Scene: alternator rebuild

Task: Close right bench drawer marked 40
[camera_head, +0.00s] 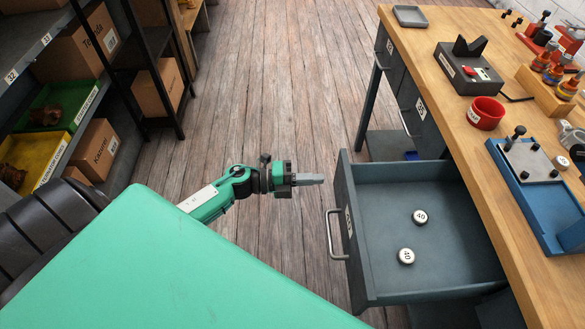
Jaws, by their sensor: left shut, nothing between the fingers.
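The grey-blue drawer (380,270) is pulled out from the workbench on the right and stands open. Two round caps marked 40 lie on its floor, one (420,217) farther back and one (406,256) nearer. My left gripper (315,179) is shut and empty, above the floor, just left of the drawer's far front corner and apart from the handle. My right gripper is not in view.
The wooden benchtop (490,180) carries a red cup (486,113), a blue fixture (540,190) and a grey control box (468,68). Shelves with boxes and a yellow bin (50,150) stand at left. The wooden floor (270,90) between is clear.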

